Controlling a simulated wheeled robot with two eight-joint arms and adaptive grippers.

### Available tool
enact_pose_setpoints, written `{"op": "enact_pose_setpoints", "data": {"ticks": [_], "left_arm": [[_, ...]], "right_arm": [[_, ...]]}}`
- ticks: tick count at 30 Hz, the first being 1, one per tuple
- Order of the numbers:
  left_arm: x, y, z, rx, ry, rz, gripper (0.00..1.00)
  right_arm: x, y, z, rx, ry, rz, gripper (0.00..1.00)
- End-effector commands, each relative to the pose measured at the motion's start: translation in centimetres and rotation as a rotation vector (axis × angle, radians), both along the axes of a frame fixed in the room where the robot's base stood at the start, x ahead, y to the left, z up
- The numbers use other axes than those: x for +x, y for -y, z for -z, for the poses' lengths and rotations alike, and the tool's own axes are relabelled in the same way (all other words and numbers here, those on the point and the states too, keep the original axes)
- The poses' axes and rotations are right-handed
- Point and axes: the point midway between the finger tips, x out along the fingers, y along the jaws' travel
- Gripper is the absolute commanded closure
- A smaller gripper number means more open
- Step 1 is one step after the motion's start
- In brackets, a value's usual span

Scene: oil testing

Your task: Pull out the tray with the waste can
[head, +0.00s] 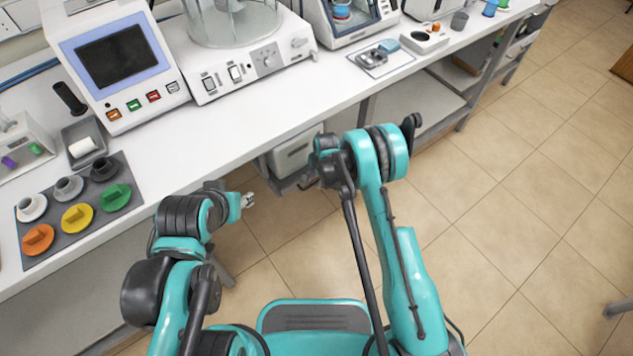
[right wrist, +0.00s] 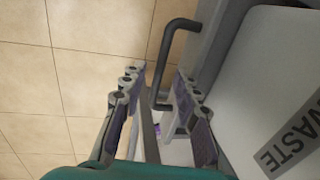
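The waste can (head: 293,154) is a pale box under the bench in the head view. In the right wrist view the waste can (right wrist: 285,75) fills the right side, with a dark "WASTE" label. It stands on a grey tray (right wrist: 208,52), whose dark bar handle (right wrist: 166,62) sticks out from its edge. My right gripper (right wrist: 158,88) is open, with one finger on each side of the handle; I cannot tell whether they touch it. In the head view the right gripper (head: 314,172) is partly hidden by its arm beside the tray.
The long white bench (head: 262,120) carries lab machines and a dark mat (head: 125,208) with coloured caps. A bench shelf (head: 410,100) lies to the right of the can. Tiled floor (head: 510,210) is clear to the right.

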Motion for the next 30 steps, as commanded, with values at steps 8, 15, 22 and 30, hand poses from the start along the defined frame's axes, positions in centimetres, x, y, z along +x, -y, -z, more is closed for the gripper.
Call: {"op": "enact_pose_setpoints", "data": {"ticks": [8, 15, 22, 30], "left_arm": [[0.01, 0.00, 0.27, 0.000, 0.000, 0.000, 0.60], [0.01, 0.00, 0.27, 0.000, 0.000, 0.000, 0.60], [0.01, 0.00, 0.27, 0.000, 0.000, 0.000, 0.60], [0.01, 0.00, 0.27, 0.000, 0.000, 0.000, 0.60]], "right_arm": [[0.13, -0.10, 0.76, 0.000, 0.000, 0.000, 0.69], [0.14, -0.08, 0.72, 0.000, 0.000, 0.000, 1.00], [0.14, -0.08, 0.72, 0.000, 0.000, 0.000, 1.00], [0.10, -0.04, 0.74, -0.001, -0.001, 0.000, 1.00]]}}
